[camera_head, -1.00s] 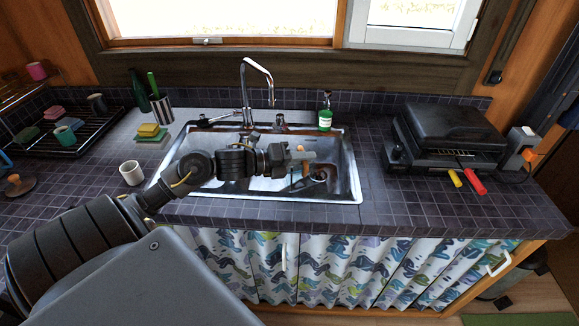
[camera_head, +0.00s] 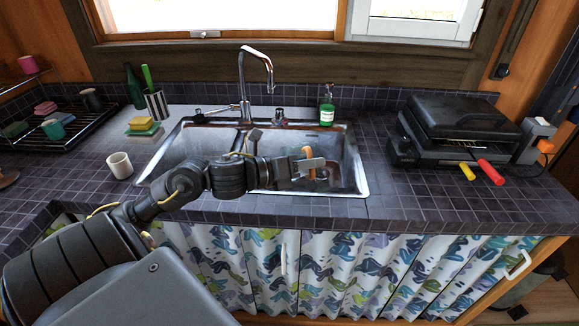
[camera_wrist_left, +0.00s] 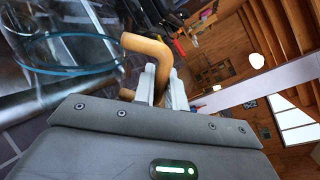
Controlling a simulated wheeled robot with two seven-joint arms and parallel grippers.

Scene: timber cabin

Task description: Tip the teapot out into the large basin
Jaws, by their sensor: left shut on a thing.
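My left gripper (camera_head: 310,166) is over the right part of the metal sink and is shut on the teapot's tan handle. The handle (camera_head: 309,155) shows between the fingers. In the left wrist view the fingers (camera_wrist_left: 162,85) pinch the bent wooden handle (camera_wrist_left: 148,46). The teapot (camera_wrist_left: 68,52) is clear glass with a blue rim and appears tipped on its side; its exact angle and contents are unclear. Its glass body is hard to make out in the head view. The large basin (camera_head: 347,160) lies below and around the gripper, partly hidden by my arm.
The tap (camera_head: 268,70) rises behind the sink. A green soap bottle (camera_head: 327,112) stands at its back edge. A white mug (camera_head: 120,165) and stacked sponges (camera_head: 143,127) are to the left. A black grill (camera_head: 460,125) stands to the right.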

